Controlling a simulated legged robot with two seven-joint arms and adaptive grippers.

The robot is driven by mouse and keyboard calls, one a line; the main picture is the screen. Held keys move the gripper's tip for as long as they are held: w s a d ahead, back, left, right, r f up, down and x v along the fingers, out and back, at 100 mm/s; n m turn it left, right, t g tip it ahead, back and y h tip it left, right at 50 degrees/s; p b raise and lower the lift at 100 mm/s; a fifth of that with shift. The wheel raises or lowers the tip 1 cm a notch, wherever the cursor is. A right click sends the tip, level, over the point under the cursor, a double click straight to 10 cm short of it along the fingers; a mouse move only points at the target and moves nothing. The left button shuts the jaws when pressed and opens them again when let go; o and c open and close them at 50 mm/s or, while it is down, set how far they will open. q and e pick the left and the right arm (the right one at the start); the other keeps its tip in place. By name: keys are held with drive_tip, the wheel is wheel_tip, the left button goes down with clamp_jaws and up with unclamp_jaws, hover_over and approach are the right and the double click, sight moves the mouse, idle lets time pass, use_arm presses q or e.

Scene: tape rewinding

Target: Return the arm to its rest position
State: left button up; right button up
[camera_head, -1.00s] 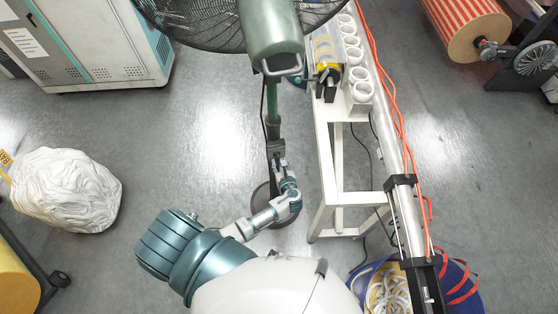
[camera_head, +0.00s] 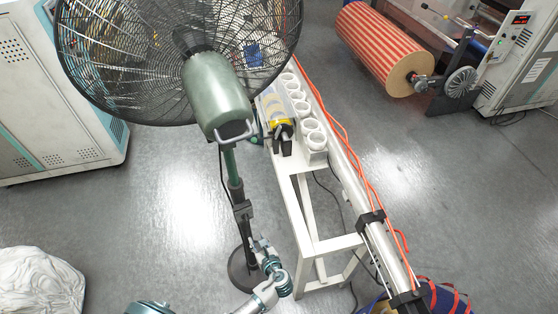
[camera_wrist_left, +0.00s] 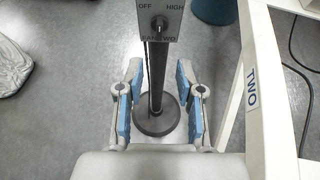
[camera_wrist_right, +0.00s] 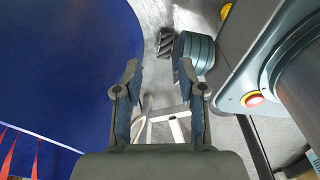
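My left gripper (camera_head: 260,246) is low in the head view, beside the fan's dark pole. In the left wrist view its two blue-padded fingers (camera_wrist_left: 162,75) are apart with nothing between them that I can see held. The pole (camera_wrist_left: 156,80) shows beyond them, under a grey switch box (camera_wrist_left: 158,20) marked OFF and HIGH. The standing fan (camera_head: 212,90) has a black cage and a green motor housing. My right gripper is out of the head view. In the right wrist view its fingers (camera_wrist_right: 159,70) are apart and empty.
A white table (camera_head: 298,215) with several white tape rolls (camera_head: 312,135) stands right of the fan. An orange cable (camera_head: 345,140) runs along a rail. A large blue surface (camera_wrist_right: 60,70) fills the left of the right wrist view. Floor (camera_head: 440,190) is open at right.

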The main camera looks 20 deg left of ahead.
use_arm(q)
drive_tip(key=shift+f, duration=0.1)
drive_tip(key=s+f+n+g+h, duration=0.25)
drive_tip(key=s+f, duration=0.25)
drive_tip(key=f, duration=0.4)
drive_tip(key=s+f+n+g+h, duration=0.1)
drive_tip(key=s+f+n, duration=0.3)
drive_tip(key=f, duration=0.6)
drive_tip(key=s+f+n+g+h, duration=0.2)
drive_tip(key=s+f, duration=0.4)
drive_tip(key=f, duration=0.3)
drive_tip(key=s+f+n+g+h, duration=0.1)
drive_tip(key=s+f+n, duration=0.3)
drive_tip(key=s, duration=0.3)
drive_tip(key=s+a+f+n+g+h, duration=0.1)
drive_tip(key=s+f+n, duration=0.2)
drive_tip(key=s+n, duration=0.4)
drive_tip(key=s+a+f+n+g+h+b, duration=0.1)
drive_tip(key=s+f+n, duration=0.3)
drive_tip(key=s, duration=0.5)
drive_tip(key=shift+a+f+n+h, duration=0.25)
drive_tip(key=shift+f+n+h, duration=0.1)
drive_tip(key=shift+n, duration=0.3)
drive_tip(key=shift+s, duration=0.1)
